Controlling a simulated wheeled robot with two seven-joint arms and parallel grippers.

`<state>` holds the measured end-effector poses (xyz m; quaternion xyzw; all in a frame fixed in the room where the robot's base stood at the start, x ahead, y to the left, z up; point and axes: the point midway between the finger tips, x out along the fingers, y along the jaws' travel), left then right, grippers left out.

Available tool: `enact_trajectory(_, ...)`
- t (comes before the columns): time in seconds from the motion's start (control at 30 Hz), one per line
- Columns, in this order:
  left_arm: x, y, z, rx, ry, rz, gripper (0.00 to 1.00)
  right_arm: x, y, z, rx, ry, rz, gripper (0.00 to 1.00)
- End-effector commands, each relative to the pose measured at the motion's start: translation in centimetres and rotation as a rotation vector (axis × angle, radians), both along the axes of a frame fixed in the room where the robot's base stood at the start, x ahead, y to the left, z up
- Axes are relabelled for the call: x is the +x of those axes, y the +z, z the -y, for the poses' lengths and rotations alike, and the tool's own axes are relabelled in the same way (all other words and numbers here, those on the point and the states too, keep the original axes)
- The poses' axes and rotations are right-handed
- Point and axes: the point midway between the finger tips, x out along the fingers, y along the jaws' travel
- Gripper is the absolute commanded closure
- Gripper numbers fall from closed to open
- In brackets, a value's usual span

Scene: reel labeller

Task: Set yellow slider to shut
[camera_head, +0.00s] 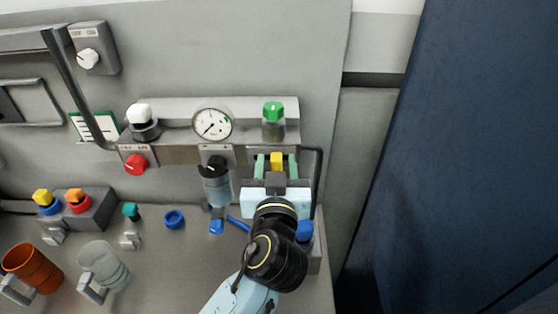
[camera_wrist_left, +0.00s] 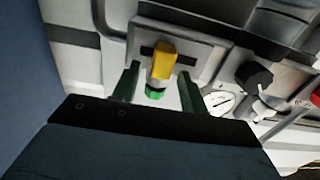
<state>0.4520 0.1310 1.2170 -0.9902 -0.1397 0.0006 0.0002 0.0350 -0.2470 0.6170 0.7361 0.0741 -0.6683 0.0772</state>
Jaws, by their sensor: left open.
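The yellow slider (camera_head: 277,160) is a small upright block on the front panel, below the green knob. In the left wrist view the yellow slider (camera_wrist_left: 163,60) stands in a short dark slot in a grey plate (camera_wrist_left: 203,48), with slot showing on both sides of it. I cannot read which end is shut. My left gripper (camera_head: 276,166) is open, with its two green fingers on either side of the slider. In the left wrist view, gaps show between the slider and both fingers of the gripper (camera_wrist_left: 159,72). My right gripper is not in view.
A green knob (camera_head: 273,112), a gauge (camera_head: 212,123), a black knob (camera_head: 212,166) and a red knob (camera_head: 135,164) are close by on the panel. Mugs (camera_head: 33,266) and coloured parts stand on the bench at left. A dark blue surface (camera_head: 450,160) fills the right.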

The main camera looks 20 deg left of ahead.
Motion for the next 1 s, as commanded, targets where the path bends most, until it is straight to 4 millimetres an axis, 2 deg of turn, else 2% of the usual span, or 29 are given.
enact_trajectory(0.13,0.0,0.0,0.0,0.000,0.000,0.000,0.59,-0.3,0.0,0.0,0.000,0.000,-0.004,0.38)
enact_trajectory(0.4,0.0,0.0,0.0,0.000,-0.001,0.000,0.94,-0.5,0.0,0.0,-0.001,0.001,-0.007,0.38)
enact_trajectory(0.47,0.0,0.0,0.0,0.000,-0.001,0.000,1.00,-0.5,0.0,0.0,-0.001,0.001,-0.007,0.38)
enact_trajectory(0.67,0.0,0.0,-0.1,0.000,0.000,0.000,1.00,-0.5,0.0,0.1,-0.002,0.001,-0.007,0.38)
enact_trajectory(0.9,-1.0,-0.1,-3.5,-0.001,0.002,-0.001,1.00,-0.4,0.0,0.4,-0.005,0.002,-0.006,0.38)
enact_trajectory(1.0,-1.2,0.0,-4.3,0.000,0.002,0.001,1.00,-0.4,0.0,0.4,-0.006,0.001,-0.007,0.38)
